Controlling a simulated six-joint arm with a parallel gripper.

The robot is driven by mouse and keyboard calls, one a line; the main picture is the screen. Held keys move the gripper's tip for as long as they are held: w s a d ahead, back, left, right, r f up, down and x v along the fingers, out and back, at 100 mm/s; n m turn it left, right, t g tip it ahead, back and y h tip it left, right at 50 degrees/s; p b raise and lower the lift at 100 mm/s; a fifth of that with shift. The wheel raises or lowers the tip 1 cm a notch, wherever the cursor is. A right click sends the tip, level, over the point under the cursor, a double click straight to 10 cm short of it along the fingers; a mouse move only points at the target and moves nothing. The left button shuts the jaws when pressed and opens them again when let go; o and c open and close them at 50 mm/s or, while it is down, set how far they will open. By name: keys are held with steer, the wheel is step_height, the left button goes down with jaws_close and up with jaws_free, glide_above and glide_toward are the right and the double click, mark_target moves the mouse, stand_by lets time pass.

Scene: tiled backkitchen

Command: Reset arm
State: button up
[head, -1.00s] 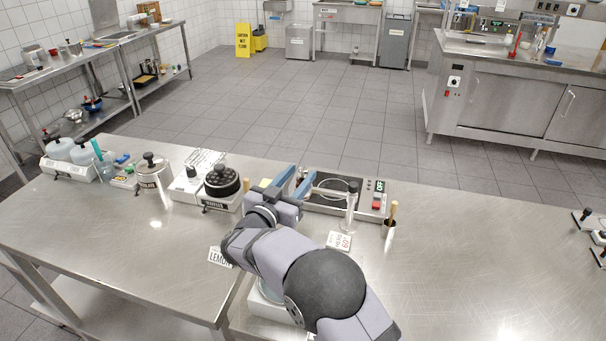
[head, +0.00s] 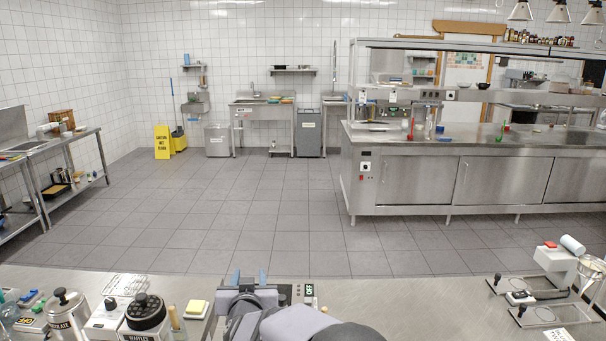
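My gripper (head: 249,277) is at the bottom middle of the head view, over the far part of the steel worktop (head: 425,307). Its two blue fingers point away from me and stand apart, with nothing seen between them. My grey arm runs from it to the bottom edge of the view. The gripper and arm cover part of a device with a green display (head: 309,290) just to the right.
Left on the worktop stand a chocolate pot (head: 68,312), a waffle maker (head: 146,311) and a yellow sponge (head: 198,306). A black-and-white device (head: 530,297) stands at the right. The worktop between is largely clear. A tiled floor and a steel counter (head: 420,180) lie beyond.

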steer(key=s+d+g+h+p, duration=0.1)
steer(key=s+d+g+p, duration=0.4)
steer(key=s+d, duration=0.9)
steer(key=s+d+f+m+g+h+p, duration=0.1)
steer(key=s+d+g+p, duration=0.5)
steer(key=s+d, duration=0.9)
steer(key=s+g, duration=0.3)
steer(key=s, duration=0.4)
steer(key=shift+s+g, duration=0.3)
steer(key=shift+s, duration=0.05)
steer(key=shift+c, duration=0.4)
